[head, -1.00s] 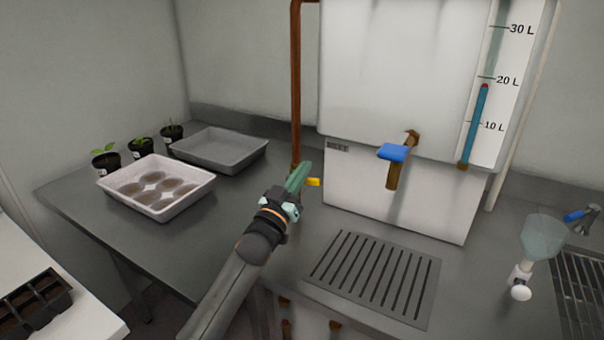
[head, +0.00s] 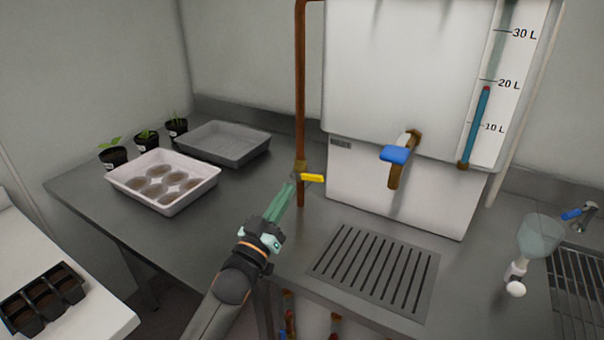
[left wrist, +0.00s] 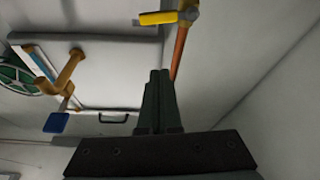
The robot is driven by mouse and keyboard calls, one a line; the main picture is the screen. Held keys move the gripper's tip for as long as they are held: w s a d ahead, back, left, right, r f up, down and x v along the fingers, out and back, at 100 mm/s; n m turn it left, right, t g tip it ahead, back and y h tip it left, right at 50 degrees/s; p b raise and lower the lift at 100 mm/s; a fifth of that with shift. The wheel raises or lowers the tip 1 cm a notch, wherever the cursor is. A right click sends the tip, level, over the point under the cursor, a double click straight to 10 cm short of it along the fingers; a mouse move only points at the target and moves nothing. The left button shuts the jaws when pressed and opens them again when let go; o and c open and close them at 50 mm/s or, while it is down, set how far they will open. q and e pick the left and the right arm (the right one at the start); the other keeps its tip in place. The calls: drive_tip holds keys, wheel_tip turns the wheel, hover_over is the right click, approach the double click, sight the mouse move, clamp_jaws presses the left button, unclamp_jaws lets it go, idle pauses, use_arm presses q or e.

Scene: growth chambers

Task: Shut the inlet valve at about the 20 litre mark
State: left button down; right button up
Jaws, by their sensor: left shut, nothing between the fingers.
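The inlet valve's yellow lever (head: 312,178) sits on the copper pipe (head: 300,90) left of the white tank (head: 405,70). The lever points right, crosswise to the upright pipe. In the left wrist view the lever (left wrist: 158,18) shows at the top, beyond the fingers. My left gripper (head: 289,188) is shut and empty, its tips just left of and below the lever, apparently apart from it. The sight gauge (head: 478,125) has a blue column with a red top slightly below the 20 L mark. My right gripper is out of view.
A blue-handled tap (head: 396,154) sticks out from the tank front, above a slotted drain grate (head: 375,270). A white tray (head: 198,192), a grey tray (head: 225,155) and small potted seedlings stand at the left.

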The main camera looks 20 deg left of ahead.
use_arm(q)
wheel_tip(320, 180, up, 4)
drive_tip(key=f, duration=0.1)
hover_over(306, 177)
drive_tip(key=s, duration=0.2)
drive_tip(key=f, duration=0.2)
drive_tip(key=d+f, duration=0.1)
drive_tip(key=shift+s+d+f, duration=0.15)
drive_tip(key=shift+f, duration=0.25)
